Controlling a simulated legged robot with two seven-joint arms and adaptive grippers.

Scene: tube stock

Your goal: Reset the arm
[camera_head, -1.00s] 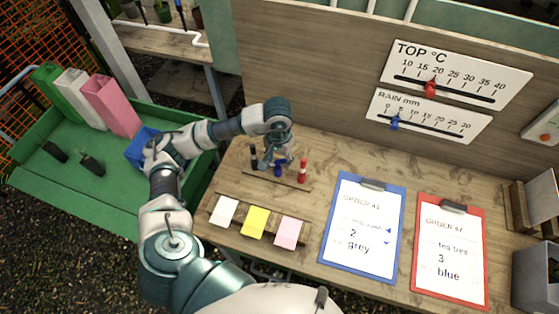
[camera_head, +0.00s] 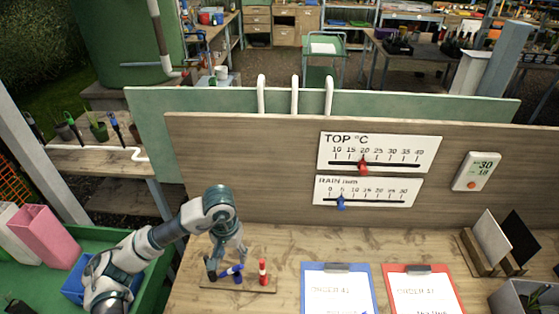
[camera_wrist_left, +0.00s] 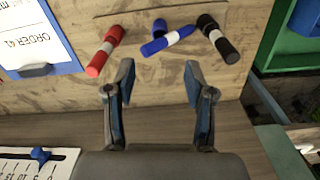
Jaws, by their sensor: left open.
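My left gripper (camera_head: 228,262) hangs over the wooden pen rack (camera_head: 250,287) at the left of the bench. In the left wrist view its two fingers (camera_wrist_left: 159,72) stand apart with nothing between them. Just beyond the fingertips are a red marker (camera_wrist_left: 104,50), a blue marker (camera_wrist_left: 167,41) and a black marker (camera_wrist_left: 217,39). The red marker (camera_head: 263,272) stands upright in the head view. The blue marker (camera_head: 231,271) looks tilted, with another blue piece (camera_head: 238,280) beside it; I cannot tell if they are joined. My right gripper is not in view.
A backboard carries the TOP °C scale (camera_head: 380,152) and the RAIN scale (camera_head: 367,191). A blue clipboard (camera_head: 306,287) and a red clipboard (camera_head: 455,292) lie on the bench. A green tray (camera_head: 60,250) with a pink container (camera_head: 45,236) is at left. Bare bench lies behind the clipboards.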

